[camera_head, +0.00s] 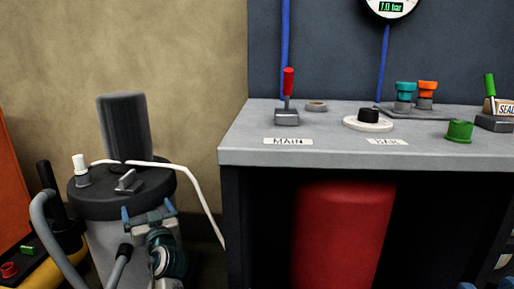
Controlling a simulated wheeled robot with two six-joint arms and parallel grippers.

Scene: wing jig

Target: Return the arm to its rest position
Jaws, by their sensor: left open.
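My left gripper (148,212) is in the lower left of the head view, in front of a grey tank with a dark lid (85,208). Its two blue-tipped fingers stand apart with nothing between them. I cannot tell whether it touches the tank. Its wrist runs down out of the bottom of the picture. At the bottom right edge, two small blue tips show that look like my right gripper (487,285); the rest of it is cut off.
A grey bench (240,140) carries a red-handled valve (287,100), a white disc with a black knob (368,121), a green cap (459,131) and teal and orange fittings. A red cylinder (343,235) stands below. A white hose (200,185) hangs between tank and bench.

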